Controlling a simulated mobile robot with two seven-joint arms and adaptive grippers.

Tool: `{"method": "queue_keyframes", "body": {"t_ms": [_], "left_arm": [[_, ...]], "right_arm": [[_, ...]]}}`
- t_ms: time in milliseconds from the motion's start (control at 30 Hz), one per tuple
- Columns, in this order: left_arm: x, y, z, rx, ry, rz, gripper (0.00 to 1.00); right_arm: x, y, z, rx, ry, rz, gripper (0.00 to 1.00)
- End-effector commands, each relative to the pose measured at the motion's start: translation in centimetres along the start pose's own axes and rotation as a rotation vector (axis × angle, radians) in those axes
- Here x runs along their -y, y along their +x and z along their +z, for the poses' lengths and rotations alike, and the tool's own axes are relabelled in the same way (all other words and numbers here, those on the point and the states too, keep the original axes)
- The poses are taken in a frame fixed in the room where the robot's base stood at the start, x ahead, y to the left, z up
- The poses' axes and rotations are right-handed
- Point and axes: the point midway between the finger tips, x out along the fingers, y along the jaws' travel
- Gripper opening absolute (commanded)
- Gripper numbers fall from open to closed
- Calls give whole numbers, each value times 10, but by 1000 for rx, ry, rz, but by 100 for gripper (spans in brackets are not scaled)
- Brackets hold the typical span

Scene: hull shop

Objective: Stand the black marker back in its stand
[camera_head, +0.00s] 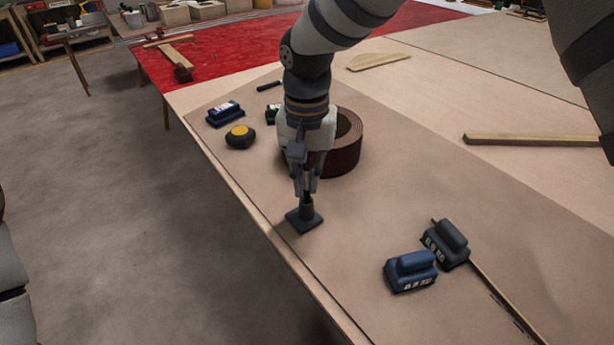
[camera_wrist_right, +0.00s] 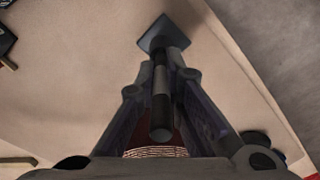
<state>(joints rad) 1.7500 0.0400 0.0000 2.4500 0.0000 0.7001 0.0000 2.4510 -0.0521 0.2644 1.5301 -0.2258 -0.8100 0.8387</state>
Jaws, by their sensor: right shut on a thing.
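My right gripper (camera_head: 306,193) points down over the stand and is shut on the black marker (camera_wrist_right: 160,105). The marker is a dark rod with a paler band, held upright between the fingers in the right wrist view. The stand (camera_head: 303,222) is a dark square base with a short round socket, near the table's left edge; it also shows in the wrist view (camera_wrist_right: 152,42). The marker lines up with the socket, but whether its lower end is inside is hidden. In the head view the fingers hide most of the marker. My left gripper is not in view.
A dark red-brown roll (camera_head: 347,150) stands close behind my gripper. A yellow-topped dark puck (camera_head: 240,136) and a blue block (camera_head: 225,113) lie beyond it. Another blue block (camera_head: 411,270) and a dark grey block (camera_head: 447,242) lie front right by a thin strip. Table between is clear.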

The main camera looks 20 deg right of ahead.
Motion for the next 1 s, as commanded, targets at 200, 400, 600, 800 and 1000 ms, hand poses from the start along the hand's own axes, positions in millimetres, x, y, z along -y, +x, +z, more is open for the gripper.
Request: {"method": "queue_keyframes", "body": {"t_ms": [200, 400, 600, 800, 1000], "left_arm": [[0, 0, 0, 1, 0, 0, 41], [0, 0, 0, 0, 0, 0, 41], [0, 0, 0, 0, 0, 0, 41], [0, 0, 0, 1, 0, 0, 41], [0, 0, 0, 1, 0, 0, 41]], "right_arm": [[0, 0, 0, 1, 0, 0, 24], [0, 0, 0, 1, 0, -1, 32], [0, 0, 0, 0, 0, -1, 32], [0, 0, 0, 1, 0, 0, 32], [0, 0, 0, 1, 1, 0, 32]]}}
